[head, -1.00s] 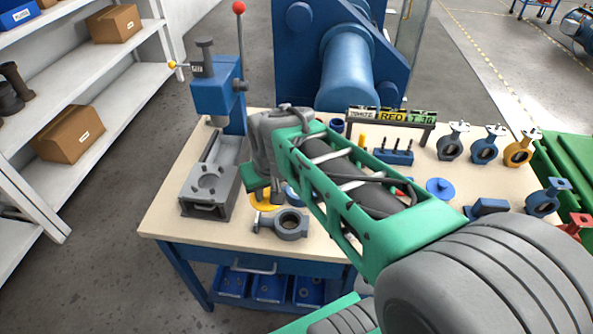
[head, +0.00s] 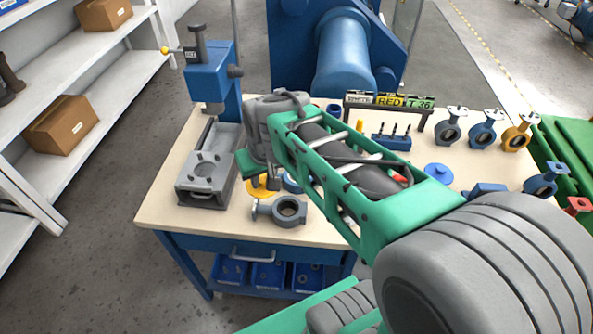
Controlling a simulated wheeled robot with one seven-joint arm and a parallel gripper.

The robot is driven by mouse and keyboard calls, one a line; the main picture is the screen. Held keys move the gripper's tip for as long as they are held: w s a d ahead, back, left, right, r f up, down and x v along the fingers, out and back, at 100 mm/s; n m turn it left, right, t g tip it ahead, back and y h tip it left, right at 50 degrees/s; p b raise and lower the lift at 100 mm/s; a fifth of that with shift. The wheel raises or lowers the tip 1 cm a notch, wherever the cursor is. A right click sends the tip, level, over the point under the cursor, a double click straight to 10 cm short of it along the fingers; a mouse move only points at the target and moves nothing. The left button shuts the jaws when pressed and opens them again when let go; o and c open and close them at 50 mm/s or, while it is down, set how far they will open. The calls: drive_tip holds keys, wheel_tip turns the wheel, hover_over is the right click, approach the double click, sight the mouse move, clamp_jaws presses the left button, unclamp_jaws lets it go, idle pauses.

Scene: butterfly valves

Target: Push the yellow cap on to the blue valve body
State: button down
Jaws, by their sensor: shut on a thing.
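The yellow cap (head: 262,188) is a flat disc low over or on the workbench, left of centre in the head view. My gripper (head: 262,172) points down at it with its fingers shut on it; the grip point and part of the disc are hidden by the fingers. A blue ring-shaped part (head: 291,184), possibly a valve body, shows partly just right of the cap, mostly hidden behind my arm. Other blue valve bodies stand at the right, one upright in the back row (head: 485,133) and one nearer the right edge (head: 541,182).
A grey valve body (head: 287,211) lies just in front of the cap. A blue press (head: 212,80) with a grey base (head: 207,180) stands left. A blue disc (head: 438,172), a yellow valve (head: 517,136) and a sign rack (head: 390,103) are right. The bench's front left (head: 170,205) is clear.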

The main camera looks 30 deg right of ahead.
drive_tip(key=shift+f+b, duration=0.4)
drive_tip(key=shift+f, duration=0.15)
drive_tip(key=shift+w+d+f, duration=0.1)
idle(0.7)
drive_tip(key=shift+w+d+f+b, duration=1.25)
drive_tip(key=shift+d+f, duration=0.45)
drive_tip(key=shift+d, duration=0.45)
drive_tip(key=shift+w+d+f+b, duration=1)
drive_tip(key=shift+w+d+f, duration=0.55)
drive_tip(key=shift+d, duration=0.6)
drive_tip(key=shift+w+d+f+b, duration=1.2)
drive_tip(key=shift+d+f, duration=0.6)
drive_tip(key=shift+d, duration=0.35)
drive_tip(key=shift+w+d+f, duration=0.1)
drive_tip(key=shift+d+f, duration=0.15)
drive_tip(key=shift+d, duration=0.05)
drive_tip(key=shift+f, duration=0.25)
drive_tip(key=c, duration=1.1)
unclamp_jaws()
